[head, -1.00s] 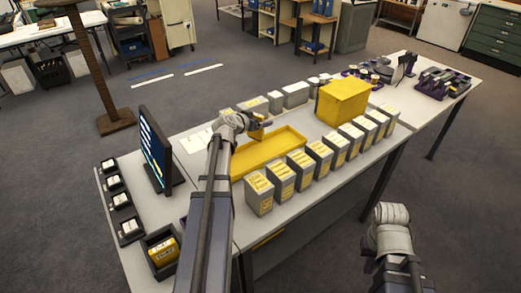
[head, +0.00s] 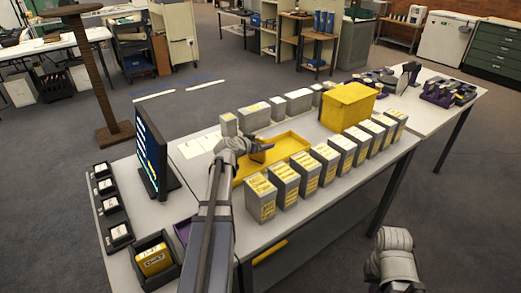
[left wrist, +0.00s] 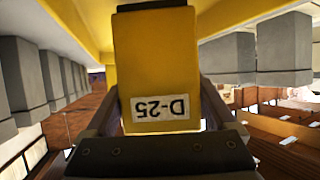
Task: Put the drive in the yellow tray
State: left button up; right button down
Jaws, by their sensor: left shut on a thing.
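The drive (left wrist: 155,70) is a yellow block with a white label reading D-25, upside down in the left wrist view. My left gripper (head: 262,150) is shut on it, with one finger on each side of the drive. In the head view the gripper is at the left part of the yellow tray (head: 297,139), a shallow open tray on the table. The drive is mostly hidden there by the gripper and arm, so I cannot tell whether it touches the tray floor. My right arm shows at the bottom right, but its fingers are not visible.
Grey labelled boxes (head: 285,187) stand in a row along the tray's near side, and more stand behind it. A large yellow box (head: 346,108) stands right of the tray. A monitor (head: 153,155) and a dark bin (head: 140,243) holding another yellow item are at left.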

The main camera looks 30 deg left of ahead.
pick_arm(q)
jog(key=shift+f, duration=0.2)
pick_arm(e)
jog(key=shift+f, duration=0.2)
pick_arm(q)
jog(key=shift+f, duration=0.2)
jog(key=o, duration=1.2)
jog(key=shift+o, duration=0.2)
pick_arm(e)
jog(key=shift+f, duration=0.15)
pick_arm(q)
jog(key=shift+r, duration=0.1)
jog(key=shift+r, duration=0.15)
jog(key=p+v, duration=0.5)
jog(key=v, duration=0.7)
pick_arm(e)
notch_tip(320, 180, up, 6)
jog(key=shift+f, duration=0.2)
